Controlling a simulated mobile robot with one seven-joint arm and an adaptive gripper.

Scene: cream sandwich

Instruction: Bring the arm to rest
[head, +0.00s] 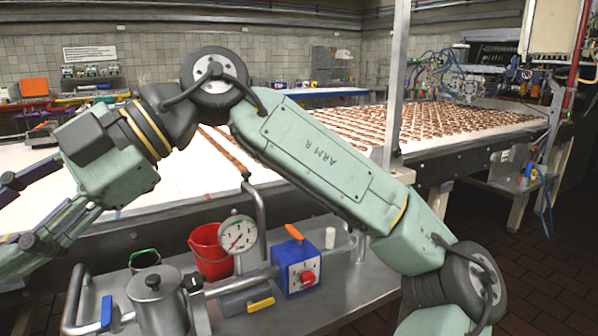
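My arm spans the head view, rising from the lower right, bending at the top and reaching down to the left. My gripper (45,215) is at the left edge, in front of the white conveyor belt. Its finger links show, but the fingertips run out of the picture. I cannot tell whether it is open or shut, or whether it holds anything.
Below the arm, a metal cart (345,290) carries a steel vessel (158,300), a red bucket (209,255), a pressure gauge (238,234) and a blue box (296,266) with a red knob. The conveyor (190,185) bears rows of brown pieces. Dark floor (530,270) is clear at right.

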